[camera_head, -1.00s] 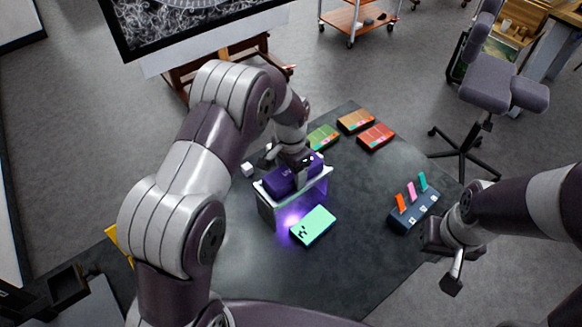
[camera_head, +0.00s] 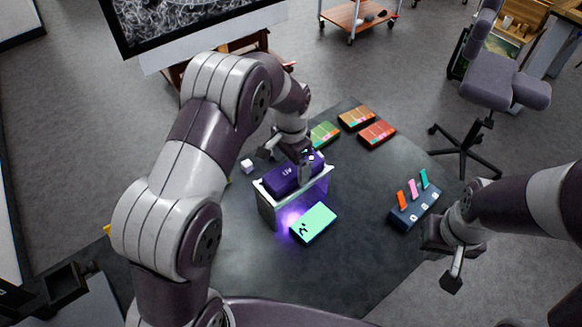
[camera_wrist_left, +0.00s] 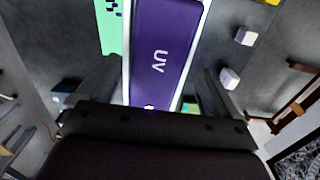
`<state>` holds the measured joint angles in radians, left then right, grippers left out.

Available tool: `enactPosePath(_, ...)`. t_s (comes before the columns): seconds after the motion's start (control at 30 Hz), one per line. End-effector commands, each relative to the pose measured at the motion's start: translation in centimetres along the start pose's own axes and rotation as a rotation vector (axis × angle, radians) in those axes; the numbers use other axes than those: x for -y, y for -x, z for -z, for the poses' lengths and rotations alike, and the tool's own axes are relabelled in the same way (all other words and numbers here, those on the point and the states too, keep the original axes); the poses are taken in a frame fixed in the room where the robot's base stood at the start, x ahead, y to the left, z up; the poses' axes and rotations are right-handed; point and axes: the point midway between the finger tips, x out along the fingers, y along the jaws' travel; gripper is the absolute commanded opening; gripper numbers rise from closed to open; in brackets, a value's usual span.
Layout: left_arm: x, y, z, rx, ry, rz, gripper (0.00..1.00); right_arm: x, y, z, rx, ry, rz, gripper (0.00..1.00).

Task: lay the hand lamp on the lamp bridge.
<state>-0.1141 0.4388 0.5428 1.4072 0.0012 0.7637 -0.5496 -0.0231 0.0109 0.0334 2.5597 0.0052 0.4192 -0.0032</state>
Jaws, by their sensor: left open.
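The hand lamp (camera_head: 286,177) is a purple block marked UV. It lies along the top of the lamp bridge (camera_head: 267,208), a pale stand with a violet glow beneath it. In the left wrist view the lamp (camera_wrist_left: 162,45) rests lengthwise between the pale edges of the bridge (camera_wrist_left: 126,70). My left gripper (camera_head: 284,162) is open at the lamp's far side, with its fingers apart on either side of lamp and bridge. My right gripper (camera_head: 442,260) is open and empty at the right, beyond the dark table's edge.
A mint-green card-like block (camera_head: 313,223) lies in front of the bridge, partly in the glow. A small white cube (camera_head: 247,166) is left of it. Green, orange and red boxes (camera_head: 377,133) lie behind. A dark rack (camera_head: 414,209) with coloured tabs stands at right.

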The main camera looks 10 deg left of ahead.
Motion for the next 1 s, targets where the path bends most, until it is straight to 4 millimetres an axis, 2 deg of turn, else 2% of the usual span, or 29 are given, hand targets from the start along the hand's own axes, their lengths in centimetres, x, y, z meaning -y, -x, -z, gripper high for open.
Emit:
enactPosePath(0.03, 0.1, 1.1, 0.1, -0.007, 0.0, 0.004, 0.94, 0.0, -0.7, -0.1, 0.0, 0.0, 0.0, 0.0)
enactPosePath(0.23, 0.1, 6.6, 0.2, -0.01, 0.0, 0.006, 0.94, 0.0, -1.5, -0.2, 0.0, 0.0, 0.0, 0.0)
enactPosePath(0.3, 0.1, 8.8, 0.1, -0.006, 0.0, 0.004, 0.94, 0.0, 0.5, 0.0, 0.001, 0.0, 0.0, 0.0)
enactPosePath(0.47, -0.1, 9.9, -0.4, -0.011, 0.021, 0.007, 0.94, 0.0, 1.0, 0.1, 0.0, 0.0, 0.0, 0.0)
enactPosePath(0.57, -0.9, 9.9, -2.9, -0.026, 0.117, 0.014, 0.94, 0.0, 0.9, 0.1, 0.0, 0.0, 0.0, 0.0)
enactPosePath(0.8, -5.4, 9.1, -12.6, -0.097, 0.475, 0.037, 0.94, 0.0, 0.9, 0.1, 0.0, 0.0, 0.0, 0.0)
enactPosePath(0.9, -7.0, 8.6, -15.6, -0.118, 0.576, 0.04, 0.94, 0.0, 0.9, 0.1, 0.0, 0.0, 0.0, 0.0)
enactPosePath(1.0, -8.0, 8.2, -17.1, -0.128, 0.63, 0.04, 0.94, 0.0, 0.9, 0.1, 0.0, 0.0, 0.0, 0.0)
